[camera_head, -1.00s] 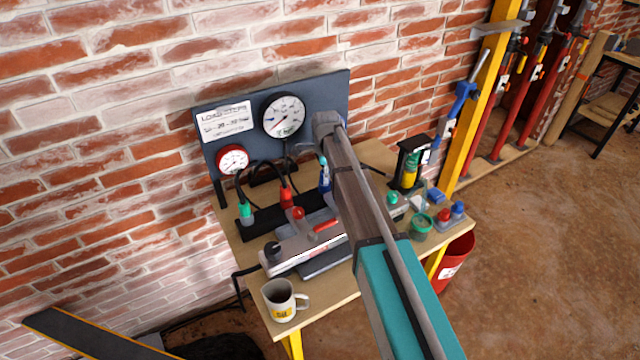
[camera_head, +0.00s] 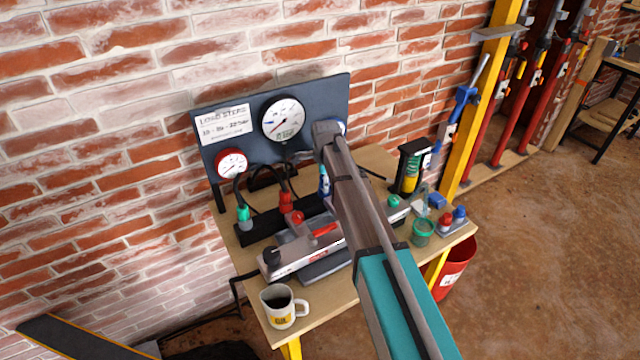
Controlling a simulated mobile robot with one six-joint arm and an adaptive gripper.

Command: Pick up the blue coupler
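The blue coupler (camera_head: 324,182) stands upright at the right end of a dark rack on the bench, just left of my arm. A red coupler (camera_head: 285,201) and a green coupler (camera_head: 244,216) stand to its left, each with a black hose. My arm crosses the bench from the lower right up to a joint in front of the gauge board. I cannot tell whether anything touches the blue coupler.
A gauge board (camera_head: 240,97) stands behind the rack. A grey pump block (camera_head: 290,251) and a mug (camera_head: 283,308) are at the front. A green cup (camera_head: 423,232), red and blue caps (camera_head: 452,216) and a bottle holder (camera_head: 411,166) are right. A yellow post (camera_head: 487,90) rises beyond.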

